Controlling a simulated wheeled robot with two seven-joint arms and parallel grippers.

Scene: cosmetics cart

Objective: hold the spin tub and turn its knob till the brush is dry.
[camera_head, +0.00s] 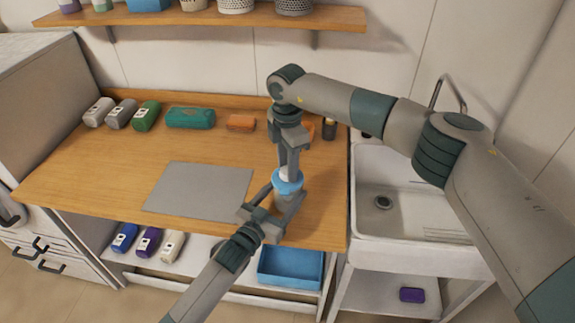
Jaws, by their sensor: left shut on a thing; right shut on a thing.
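The spin tub (288,184) is a small blue and white tub near the right front of the wooden tabletop. My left gripper (282,207) comes in from the front and is shut around the tub's side. My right gripper (289,170) points down from above and is shut at the top of the tub, where the knob would be. The knob is hidden by the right gripper's fingers. The brush cannot be made out.
A grey mat (200,190) lies left of the tub. A white sink (410,205) is at right. A blue bin (290,267) sits below the tabletop.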

